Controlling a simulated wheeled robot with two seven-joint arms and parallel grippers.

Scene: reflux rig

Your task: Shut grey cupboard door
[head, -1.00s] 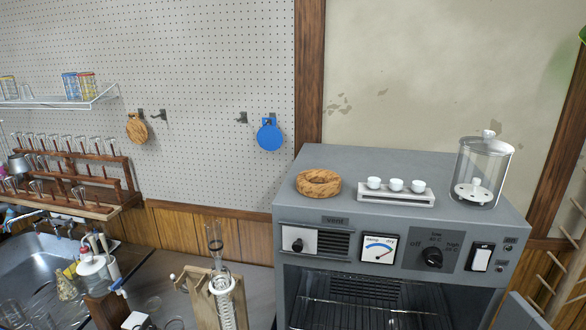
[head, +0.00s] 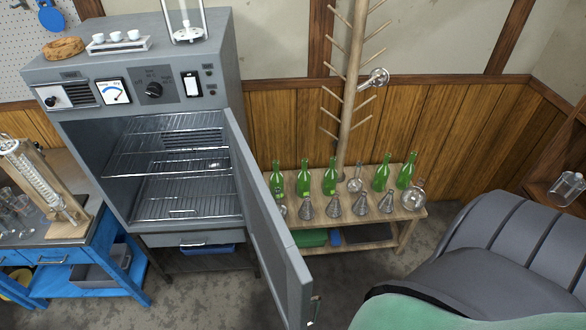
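The grey cupboard (head: 150,64) is a drying oven with wire shelves (head: 185,155) inside and a control panel across its upper front. Its grey door (head: 262,205) is hinged on the right side and stands wide open, swung out toward me. A small handle (head: 314,308) shows near the door's lower outer edge. The interior looks empty apart from the shelves. Neither of my grippers is in view.
A low wooden bench (head: 385,228) with green bottles (head: 304,178) and flasks stands right of the door. A grey padded chair (head: 500,250) is at the right. A blue workbench (head: 85,258) stands left. Some floor is free before the cupboard.

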